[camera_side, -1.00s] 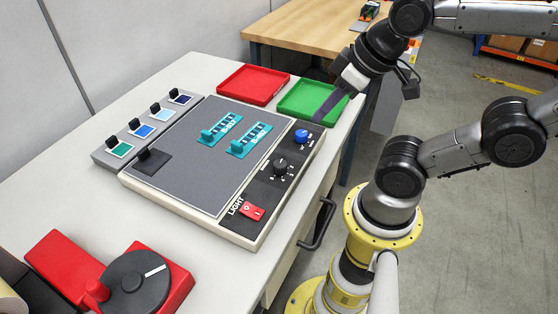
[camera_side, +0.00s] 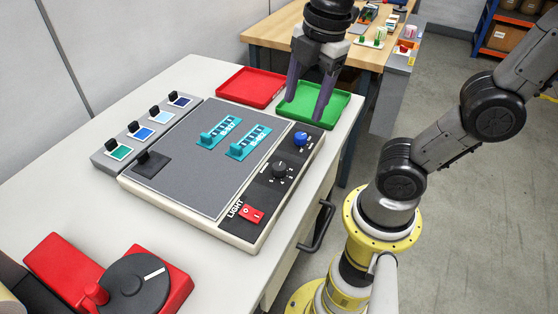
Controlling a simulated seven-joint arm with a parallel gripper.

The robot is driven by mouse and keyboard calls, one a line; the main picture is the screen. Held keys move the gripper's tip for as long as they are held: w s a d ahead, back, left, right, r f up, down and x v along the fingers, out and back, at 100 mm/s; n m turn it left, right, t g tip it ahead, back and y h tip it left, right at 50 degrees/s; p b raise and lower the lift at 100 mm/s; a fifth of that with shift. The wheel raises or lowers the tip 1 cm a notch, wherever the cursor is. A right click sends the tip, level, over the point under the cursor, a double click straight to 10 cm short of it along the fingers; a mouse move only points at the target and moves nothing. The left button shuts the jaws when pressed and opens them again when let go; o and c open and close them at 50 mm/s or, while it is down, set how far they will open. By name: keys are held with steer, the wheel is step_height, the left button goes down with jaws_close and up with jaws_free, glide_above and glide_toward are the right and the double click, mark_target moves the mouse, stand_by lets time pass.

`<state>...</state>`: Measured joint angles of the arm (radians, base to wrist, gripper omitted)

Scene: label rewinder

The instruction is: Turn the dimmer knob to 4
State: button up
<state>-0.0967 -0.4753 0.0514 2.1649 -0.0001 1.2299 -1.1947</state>
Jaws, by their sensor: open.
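Two knobs sit on the dark strip along the right side of the control panel (camera_side: 192,211). The black knob (camera_side: 280,170) has white scale marks around it and stands in the middle of the strip. The blue knob (camera_side: 301,139) is above it, near the panel's far right corner. The scale figures and pointer positions are too small to read. My gripper (camera_side: 307,102) points down with its two dark fingers apart and empty. It hangs in front of the green tray in the picture, beyond the blue knob, and touches neither knob.
A red rocker switch (camera_side: 251,213) marked LIGHT is at the strip's near end. Two teal pieces (camera_side: 249,143) stand on the grey panel face. A red tray (camera_side: 250,87) and green tray (camera_side: 331,99) lie behind. A red crank unit (camera_side: 125,282) is at the near left.

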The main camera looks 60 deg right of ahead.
mark_target(279, 166)
steer(key=w+a+f+n, duration=0.1)
steer(key=f, duration=0.4)
steer(key=w+f+n+g, duration=0.1)
steer(key=f, duration=0.4)
steer(key=w+a+f+n+g, duration=0.1)
steer(key=f, duration=0.4)
steer(key=shift+w+a+f, duration=0.1)
steer(key=shift+w+a, duration=0.25)
jaws_close()
